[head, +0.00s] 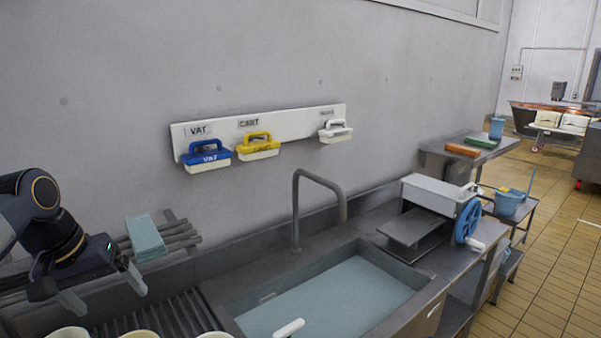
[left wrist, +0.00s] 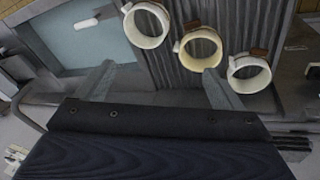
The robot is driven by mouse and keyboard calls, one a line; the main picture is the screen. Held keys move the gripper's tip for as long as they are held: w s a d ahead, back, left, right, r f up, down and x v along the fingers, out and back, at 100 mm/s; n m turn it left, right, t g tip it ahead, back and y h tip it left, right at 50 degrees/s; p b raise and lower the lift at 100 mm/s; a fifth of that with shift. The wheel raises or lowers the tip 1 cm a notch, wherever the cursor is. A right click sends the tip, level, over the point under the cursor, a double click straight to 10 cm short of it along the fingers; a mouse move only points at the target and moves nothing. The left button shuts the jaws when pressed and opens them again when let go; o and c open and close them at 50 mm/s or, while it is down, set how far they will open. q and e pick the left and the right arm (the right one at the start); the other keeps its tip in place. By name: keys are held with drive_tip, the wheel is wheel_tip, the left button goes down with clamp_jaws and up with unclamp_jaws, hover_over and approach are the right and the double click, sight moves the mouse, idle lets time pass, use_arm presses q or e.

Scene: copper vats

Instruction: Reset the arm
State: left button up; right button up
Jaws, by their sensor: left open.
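My left gripper (head: 104,288) is at the lower left of the head view, above the ribbed drainboard (head: 165,318) beside the sink. Its two fingers are apart with nothing between them. In the left wrist view the open fingers (left wrist: 158,70) point toward the ribbed surface. Three round pale vessels stand there beyond the fingertips: a white one (left wrist: 129,36), a cream one (left wrist: 184,51) and another white one (left wrist: 232,75). The gripper touches none of them. My right gripper is not in view.
A water-filled sink (head: 330,300) with a tall tap (head: 296,210) lies to the right. A blue cloth (head: 146,238) hangs on a bar rack behind the gripper. Blue, yellow and white brushes hang on a wall board (head: 290,128). A blue-wheeled machine (head: 468,222) stands further right.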

use_arm(q)
drive_tip(key=s+d+f+m+t+h+b, duration=0.2)
drive_tip(key=s+d+f, duration=1.1)
drive_tip(key=s+f, duration=0.3)
drive_tip(key=shift+s+d+f+m+t, duration=0.25)
drive_tip(key=shift+d+f+m+t, duration=0.1)
drive_tip(key=shift+f, duration=0.2)
